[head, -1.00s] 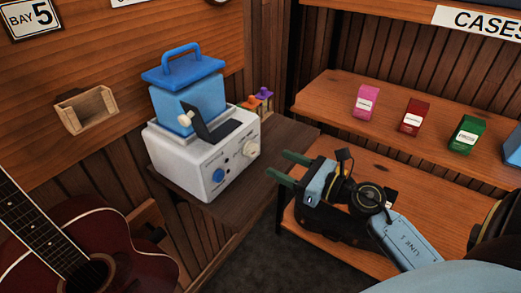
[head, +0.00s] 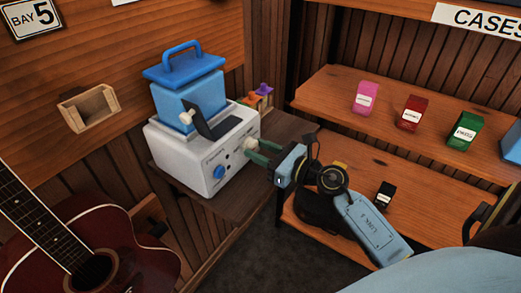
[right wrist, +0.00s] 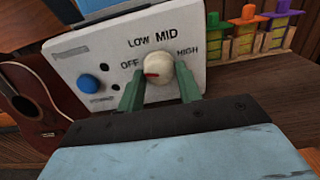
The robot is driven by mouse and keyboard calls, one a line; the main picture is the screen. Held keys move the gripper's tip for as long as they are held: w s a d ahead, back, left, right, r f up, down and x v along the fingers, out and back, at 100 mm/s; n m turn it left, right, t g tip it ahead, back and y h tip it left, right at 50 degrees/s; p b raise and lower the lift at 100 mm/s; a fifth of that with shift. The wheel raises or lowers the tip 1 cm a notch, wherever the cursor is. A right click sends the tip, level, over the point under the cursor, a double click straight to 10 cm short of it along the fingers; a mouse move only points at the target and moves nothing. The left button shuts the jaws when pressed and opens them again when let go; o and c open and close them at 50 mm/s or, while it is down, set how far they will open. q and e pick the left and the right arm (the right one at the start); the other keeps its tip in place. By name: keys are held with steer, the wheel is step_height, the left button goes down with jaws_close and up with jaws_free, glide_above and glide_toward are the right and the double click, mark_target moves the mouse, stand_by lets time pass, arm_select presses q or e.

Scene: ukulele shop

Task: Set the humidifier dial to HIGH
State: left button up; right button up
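The white humidifier (head: 190,165) with a blue tank (head: 188,100) stands on a dark wooden stand. Its cream dial (right wrist: 158,68) is on the front panel, between OFF at its left and HIGH at its right, with LOW and MID above. The dial's red mark points left, toward OFF. My right gripper (right wrist: 160,82) is open, with one green finger on each side of the dial; whether they touch it I cannot tell. In the head view the right gripper (head: 252,152) reaches the panel from the right and partly hides the dial. My left gripper is not in view.
A blue knob (right wrist: 90,84) is left of the dial. Small bottles with coloured tops (right wrist: 247,32) stand behind the humidifier at right. A guitar (head: 90,250) is at the lower left. Shelves with small boxes (head: 412,113) are at right.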

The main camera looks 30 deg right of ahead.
steer(key=c, duration=0.4)
